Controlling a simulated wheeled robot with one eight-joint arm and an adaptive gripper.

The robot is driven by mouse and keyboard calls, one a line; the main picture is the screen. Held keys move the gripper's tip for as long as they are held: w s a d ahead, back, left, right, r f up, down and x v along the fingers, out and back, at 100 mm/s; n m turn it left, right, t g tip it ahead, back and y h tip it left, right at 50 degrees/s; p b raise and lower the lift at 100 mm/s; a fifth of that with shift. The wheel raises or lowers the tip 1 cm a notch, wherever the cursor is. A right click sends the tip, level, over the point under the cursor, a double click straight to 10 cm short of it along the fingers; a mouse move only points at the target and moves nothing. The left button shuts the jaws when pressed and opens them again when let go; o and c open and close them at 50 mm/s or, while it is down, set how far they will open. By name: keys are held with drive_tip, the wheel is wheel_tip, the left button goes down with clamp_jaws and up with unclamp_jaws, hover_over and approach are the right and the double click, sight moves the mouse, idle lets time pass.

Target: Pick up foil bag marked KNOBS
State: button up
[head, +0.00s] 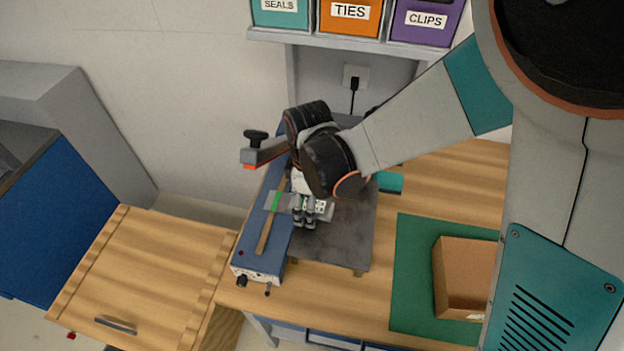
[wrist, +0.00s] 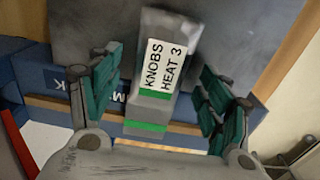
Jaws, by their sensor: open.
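The foil bag marked KNOBS (wrist: 153,103) is silver with a white label reading KNOBS HEAT 3 and green stripes. In the wrist view it lies between the two green-padded fingers of my gripper (wrist: 160,88), with a gap on each side. In the head view the bag (head: 277,202) reaches from the dark grey plate over the blue sealer. My gripper (head: 306,216) is open right above it and hides part of it.
The blue sealer (head: 262,262) has a wooden strip, and its arm with a black knob (head: 256,138) is raised. A cardboard box (head: 466,275) stands on a green mat (head: 412,262) at right. A wooden-topped cart (head: 140,270) is at left. Labelled bins (head: 350,14) sit on the shelf above.

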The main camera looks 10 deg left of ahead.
drive_tip(key=c, duration=1.1)
drive_tip(key=shift+c, duration=0.2)
